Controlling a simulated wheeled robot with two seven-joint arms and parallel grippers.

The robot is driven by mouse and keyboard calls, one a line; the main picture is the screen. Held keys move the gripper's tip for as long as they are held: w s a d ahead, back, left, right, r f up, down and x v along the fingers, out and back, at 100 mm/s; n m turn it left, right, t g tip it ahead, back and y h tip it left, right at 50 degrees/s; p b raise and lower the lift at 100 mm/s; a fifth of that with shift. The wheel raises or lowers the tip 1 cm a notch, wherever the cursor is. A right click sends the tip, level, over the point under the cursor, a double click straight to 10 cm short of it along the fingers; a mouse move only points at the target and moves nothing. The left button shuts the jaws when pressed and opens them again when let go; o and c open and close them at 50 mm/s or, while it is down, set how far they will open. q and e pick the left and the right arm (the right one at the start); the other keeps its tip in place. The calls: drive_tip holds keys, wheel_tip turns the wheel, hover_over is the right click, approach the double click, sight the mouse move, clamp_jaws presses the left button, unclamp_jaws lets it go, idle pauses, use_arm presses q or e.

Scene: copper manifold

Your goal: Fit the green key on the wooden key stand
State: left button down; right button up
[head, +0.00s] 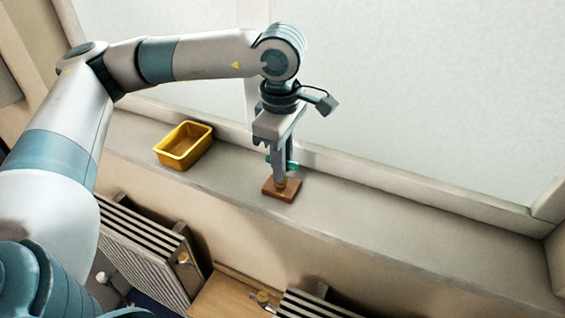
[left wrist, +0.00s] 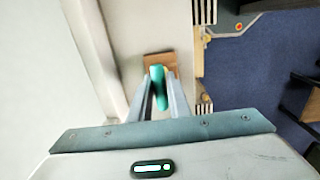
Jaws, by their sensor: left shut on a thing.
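My left gripper (head: 282,170) points down over the window sill, shut on the green key (head: 292,165). In the left wrist view the green key (left wrist: 157,74) shows between the two fingers of my left gripper (left wrist: 160,90). The wooden key stand (head: 283,194) is a small brown block on the sill, right below the fingertips. It also shows in the left wrist view (left wrist: 152,59), partly behind the key. A small yellowish part shows between the fingertips and the stand. I cannot tell whether the key touches the stand. My right gripper is not in view.
A yellow tray (head: 184,158) stands on the sill (head: 370,215) to the left of the stand. The window frame runs behind. The sill to the right is clear. Radiators (head: 150,250) and a wooden surface (head: 225,297) lie below the sill's front edge.

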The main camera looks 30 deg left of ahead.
use_arm(q)
drive_tip(key=c, duration=1.6)
unclamp_jaws()
drive_tip(key=shift+r, duration=0.5)
drive_tip(key=shift+s+r+b, duration=0.2)
drive_tip(key=shift+r+b, duration=0.95)
drive_tip(key=shift+r, duration=2.95)
drive_tip(key=shift+s+r+b, duration=0.15)
drive_tip(key=shift+r+b, duration=0.95)
drive_tip(key=shift+r, duration=3)
drive_tip(key=shift+s+f, duration=0.1)
